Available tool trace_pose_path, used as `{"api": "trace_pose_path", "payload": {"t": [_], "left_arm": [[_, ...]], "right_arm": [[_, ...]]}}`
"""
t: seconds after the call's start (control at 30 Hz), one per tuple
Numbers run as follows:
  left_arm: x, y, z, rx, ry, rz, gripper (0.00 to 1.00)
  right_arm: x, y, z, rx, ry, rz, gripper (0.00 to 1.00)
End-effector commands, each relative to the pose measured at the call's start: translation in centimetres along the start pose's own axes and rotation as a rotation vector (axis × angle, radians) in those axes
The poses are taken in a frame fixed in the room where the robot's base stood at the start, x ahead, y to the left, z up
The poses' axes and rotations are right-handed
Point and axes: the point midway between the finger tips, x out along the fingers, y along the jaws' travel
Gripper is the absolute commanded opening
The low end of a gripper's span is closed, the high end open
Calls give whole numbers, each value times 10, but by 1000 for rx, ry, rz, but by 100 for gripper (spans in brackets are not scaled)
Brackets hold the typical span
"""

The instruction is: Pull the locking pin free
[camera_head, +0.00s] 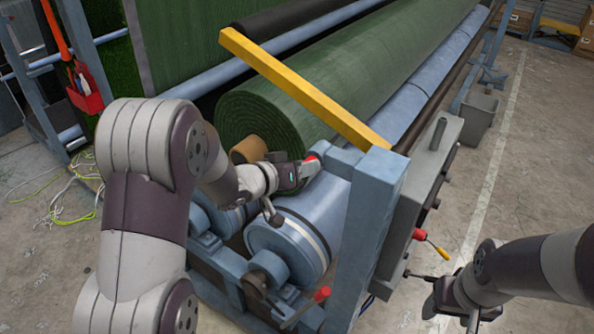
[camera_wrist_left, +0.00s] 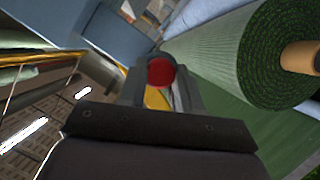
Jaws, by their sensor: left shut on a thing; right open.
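The locking pin appears as a red knob (camera_head: 311,158) by the blue bracket at the near end of the green turf roll. In the left wrist view the round red knob (camera_wrist_left: 161,72) sits between my fingers, with a yellow part below it. My left gripper (camera_head: 306,167) is shut on it. The pin's shaft is hidden, so I cannot tell how deep it sits. My right gripper (camera_head: 446,297) is open and empty, low at the right, apart from the machine.
The turf roll (camera_head: 255,115) lies behind my left gripper, with a yellow bar (camera_head: 300,90) above it. A blue post (camera_head: 370,225) stands right of it. A red-and-yellow handle (camera_head: 428,240) projects from the grey side plate. Another red-tipped lever (camera_head: 321,294) is low in front.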

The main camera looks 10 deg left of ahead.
Motion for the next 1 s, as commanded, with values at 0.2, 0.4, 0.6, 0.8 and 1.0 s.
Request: {"api": "trace_pose_path", "payload": {"t": [0.2, 0.4, 0.6, 0.8, 1.0], "left_arm": [[-4, 0, 0, 1, 1, 1, 3], [-12, 0, 4, 1, 0, 1, 3], [-19, 0, 8, -2, -2, 0, 3], [-26, 0, 12, -2, -4, 1, 3], [-34, 0, 17, -4, -7, 0, 3]], "right_arm": [[-2, 0, 0, 0, 0, 0, 63], [-4, 0, 0, 0, 0, 0, 63], [-5, 0, -1, 0, 0, 0, 63], [-7, 0, -1, 0, 0, 0, 63], [-9, 0, -1, 0, 0, 0, 63]]}}
